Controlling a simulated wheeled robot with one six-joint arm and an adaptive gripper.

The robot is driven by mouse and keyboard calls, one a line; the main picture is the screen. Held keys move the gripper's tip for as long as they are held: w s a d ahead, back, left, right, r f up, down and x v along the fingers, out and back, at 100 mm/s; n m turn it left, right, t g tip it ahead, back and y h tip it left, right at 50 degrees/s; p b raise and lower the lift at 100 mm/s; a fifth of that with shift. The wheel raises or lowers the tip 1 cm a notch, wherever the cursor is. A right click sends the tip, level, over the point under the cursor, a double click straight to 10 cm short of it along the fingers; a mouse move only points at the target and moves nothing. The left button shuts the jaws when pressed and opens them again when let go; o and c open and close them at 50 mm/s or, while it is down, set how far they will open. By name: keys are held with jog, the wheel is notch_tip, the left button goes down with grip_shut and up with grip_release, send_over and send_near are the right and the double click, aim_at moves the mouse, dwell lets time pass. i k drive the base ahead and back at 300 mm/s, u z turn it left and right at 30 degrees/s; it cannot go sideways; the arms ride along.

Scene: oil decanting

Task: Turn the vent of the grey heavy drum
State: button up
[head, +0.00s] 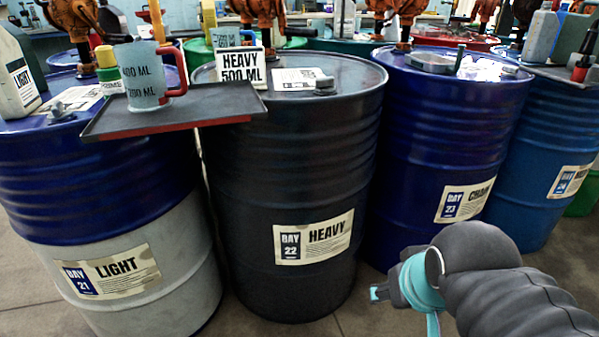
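My gripper (379,292) is at the lower right, low in front of the drums and well below the drum top. It is apart from the fitting. Its fingers are mostly hidden by the arm, so I cannot see how far apart they are.
A tray (150,123) with a measuring jug (142,85) juts out between the light drum (90,190) and the heavy drum. A "HEAVY 500 ML" card (238,68) stands at its right end. The chain drum (445,130) stands close on the right. Orange pumps (262,20) stand behind.

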aim_at(327, 84)
jog(key=z, duration=1.2)
jog(key=k, duration=0.65)
jog(key=u, duration=1.1)
jog(key=i, duration=0.5)
jog(key=u, duration=0.05)
